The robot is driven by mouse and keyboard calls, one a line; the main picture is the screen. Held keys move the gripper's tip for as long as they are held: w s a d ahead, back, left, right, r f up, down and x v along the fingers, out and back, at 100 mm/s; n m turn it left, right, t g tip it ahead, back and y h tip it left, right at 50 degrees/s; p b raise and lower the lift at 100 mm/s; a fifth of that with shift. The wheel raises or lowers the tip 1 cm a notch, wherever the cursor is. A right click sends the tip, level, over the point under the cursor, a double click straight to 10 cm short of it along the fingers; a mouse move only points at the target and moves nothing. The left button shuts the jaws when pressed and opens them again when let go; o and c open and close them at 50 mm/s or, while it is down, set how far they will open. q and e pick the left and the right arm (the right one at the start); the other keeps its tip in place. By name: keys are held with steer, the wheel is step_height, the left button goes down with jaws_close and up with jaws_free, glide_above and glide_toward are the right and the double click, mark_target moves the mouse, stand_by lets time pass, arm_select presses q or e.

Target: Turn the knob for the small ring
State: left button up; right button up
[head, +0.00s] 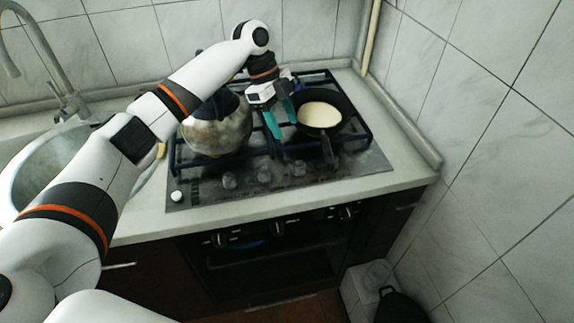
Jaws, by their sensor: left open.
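Which knob belongs to the small ring cannot be told, and no ring shows clearly under the cookware. My left gripper (281,118) is open, its teal fingers pointing down between the pot and the pan, behind the knob row and apart from the knobs. It appears empty. My right gripper is out of view.
A rounded metal pot (216,132) stands on the hob's left side, partly behind my left arm. A dark pan (333,130) with pale contents stands on the right, its handle towards the front. The oven front (270,262) has its own knobs. A sink (60,160) lies left; tiled walls bound the back and right.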

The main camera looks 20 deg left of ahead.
mark_target(299, 164)
arm_select(q)
steer(key=p+x, duration=0.2)
steer(key=x, duration=1)
steer(key=shift+a+f, duration=0.15)
steer(key=shift+a, duration=0.05)
steer(key=shift+f, duration=0.1)
steer(key=shift+c, duration=1.1)
steer(key=c, duration=0.8)
steer(key=shift+o, duration=0.2)
steer(key=shift+s+r+n+p, duration=0.1)
steer(key=shift+r+n+p, duration=0.1)
steer(key=shift+n+p, duration=0.65)
steer(key=n+t+p, duration=0.1)
steer(key=n+p, duration=0.3)
steer(key=n+t+y+p, duration=0.1)
steer(key=n+t+p, duration=0.1)
steer(key=n+p, duration=0.2)
steer(key=n+t+y+p, duration=0.1)
steer(key=n+p, duration=0.3)
steer(key=p, duration=0.2)
steer(key=shift+s+d+r+t, duration=0.1)
steer(key=shift+s+d+t, duration=0.05)
steer(key=shift+s+t, duration=0.15)
steer(key=shift+n+y+p, duration=0.4)
steer(key=shift+n+p, duration=0.65)
steer(key=shift+p, duration=0.1)
steer(key=shift+n+t+y+p, duration=0.35)
steer(key=shift+n+p, duration=0.35)
steer(key=shift+n, duration=0.3)
steer(key=shift+f, duration=0.25)
